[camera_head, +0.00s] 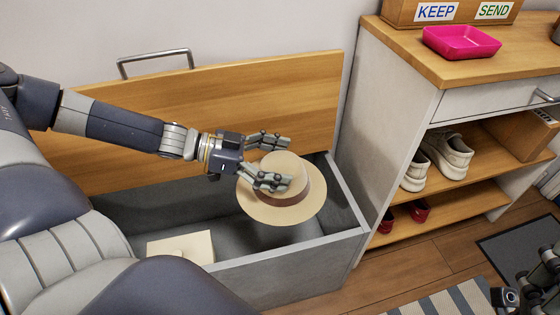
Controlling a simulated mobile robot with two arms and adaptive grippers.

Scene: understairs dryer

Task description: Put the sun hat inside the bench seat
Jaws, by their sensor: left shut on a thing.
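The sun hat (298,210) is straw-coloured with a brown band. My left gripper (276,162) is shut on its crown, one finger on either side, and holds it over the right end of the open bench seat (300,272). The brim looks clear of the walls, but whether it touches the bench floor I cannot tell. The wooden lid (290,95) stands raised against the wall, with a metal handle on its edge. My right gripper (540,278) is only partly in view at the lower right corner; its fingers are unclear.
A cream box-like item (180,247) lies inside the bench at the left. A shelf unit right of the bench holds white shoes (447,155) and red shoes (419,211). A pink tray (461,42) and a KEEP/SEND box (452,14) stand on top. A striped rug (440,302) lies in front.

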